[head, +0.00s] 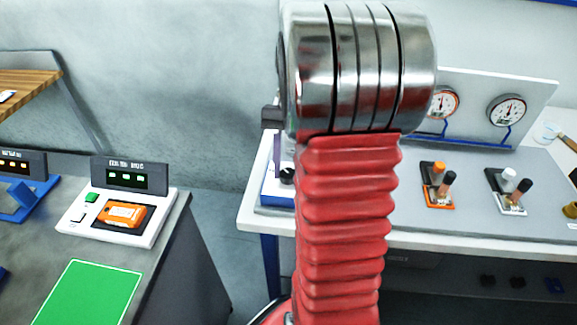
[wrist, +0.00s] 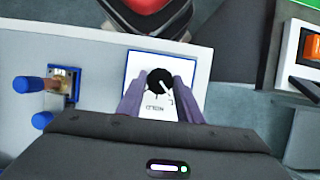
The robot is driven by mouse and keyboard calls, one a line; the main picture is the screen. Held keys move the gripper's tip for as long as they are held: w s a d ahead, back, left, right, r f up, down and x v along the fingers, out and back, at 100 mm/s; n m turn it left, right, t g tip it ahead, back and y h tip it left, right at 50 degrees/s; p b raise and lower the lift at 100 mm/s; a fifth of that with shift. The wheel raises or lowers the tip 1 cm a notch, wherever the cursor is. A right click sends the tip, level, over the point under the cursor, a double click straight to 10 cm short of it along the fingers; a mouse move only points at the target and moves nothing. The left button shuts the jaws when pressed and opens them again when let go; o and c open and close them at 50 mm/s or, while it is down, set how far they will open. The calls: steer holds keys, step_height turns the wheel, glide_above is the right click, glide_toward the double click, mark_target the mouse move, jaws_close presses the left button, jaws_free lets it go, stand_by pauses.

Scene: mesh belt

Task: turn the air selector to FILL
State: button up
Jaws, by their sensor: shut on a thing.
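The air selector is a black round knob (wrist: 158,80) on a white plate (wrist: 135,66) with a blue edge, in the wrist view. A white pointer mark on the knob points to the lower right of that view. A label that looks like HOLD sits below it; other lettering is too small or covered. My gripper (wrist: 159,84) has its two purple-grey fingers on either side of the knob, shut on it. In the head view the knob (head: 287,175) shows at the bench's left end, beside my red arm. My arm hides most of the gripper and panel there.
Two gauges (head: 507,110) stand on a white back panel. An orange-based valve (head: 437,187) and a white-based one (head: 509,191) sit right of my arm. Left, across a gap, a grey bench bears a charger-like box (head: 160,217) and a green mat (head: 88,295).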

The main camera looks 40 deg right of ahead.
steer(key=o, duration=1)
steer(key=shift+o, duration=0.2)
steer(key=v, duration=1.3)
steer(key=shift+w+r, duration=0.15)
steer(key=shift+r, duration=0.2)
